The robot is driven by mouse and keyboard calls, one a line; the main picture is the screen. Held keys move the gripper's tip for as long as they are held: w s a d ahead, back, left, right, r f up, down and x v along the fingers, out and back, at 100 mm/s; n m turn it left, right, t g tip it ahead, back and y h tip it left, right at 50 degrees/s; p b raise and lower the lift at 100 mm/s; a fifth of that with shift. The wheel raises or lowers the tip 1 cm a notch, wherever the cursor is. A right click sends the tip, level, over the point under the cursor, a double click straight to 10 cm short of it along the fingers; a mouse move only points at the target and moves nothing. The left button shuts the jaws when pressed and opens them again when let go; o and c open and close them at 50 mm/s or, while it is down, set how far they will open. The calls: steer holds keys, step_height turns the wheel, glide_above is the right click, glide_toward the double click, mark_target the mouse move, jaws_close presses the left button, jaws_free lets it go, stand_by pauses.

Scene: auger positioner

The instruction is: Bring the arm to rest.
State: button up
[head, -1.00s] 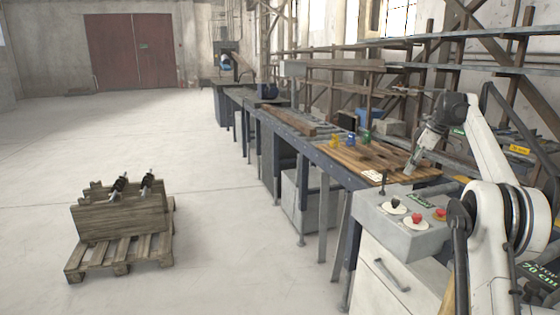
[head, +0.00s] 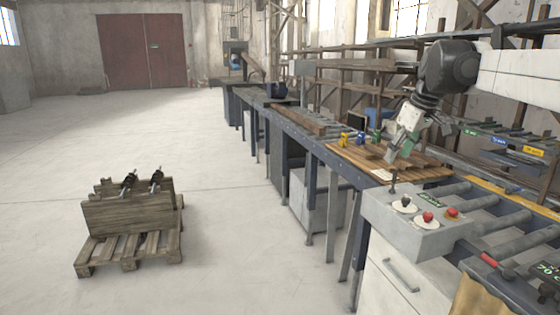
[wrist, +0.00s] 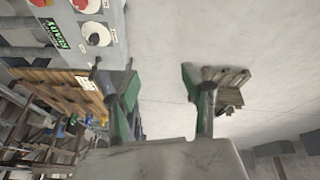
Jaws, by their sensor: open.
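My gripper (head: 393,152) is at the end of my arm, pointing down and slightly left, above or beside the slatted wooden board on the long bench in the head view. In the wrist view my gripper (wrist: 160,88) shows its two green-tipped fingers spread apart, with only floor between them. It is empty. My arm reaches in from the upper right of the head view. I cannot tell the exact gap between the fingertips and the board.
A grey control box (head: 418,222) with red and black knobs stands at the bench's near end, by a roller conveyor (head: 490,215). Small yellow, blue and green items (head: 358,139) sit on the wooden board (head: 430,168). A wooden crate (head: 128,213) on a pallet stands on open floor.

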steer(key=s+a+f+m+t+h+b, duration=0.1)
steer(key=s+a+f+m, duration=0.2)
steer(key=s, duration=0.7)
steer(key=s+a+f+t, duration=0.1)
steer(key=s+a+f, duration=0.35)
steer(key=s, duration=0.55)
steer(key=s+a+f+m+t, duration=0.1)
steer(key=s+a+f+m, duration=0.2)
steer(key=s+f, duration=1)
steer(key=s+a, duration=0.1)
steer(key=s, duration=0.1)
steer(key=shift+s+f+b, duration=0.2)
steer(key=shift+s+b, duration=0.1)
steer(key=shift+b, duration=0.1)
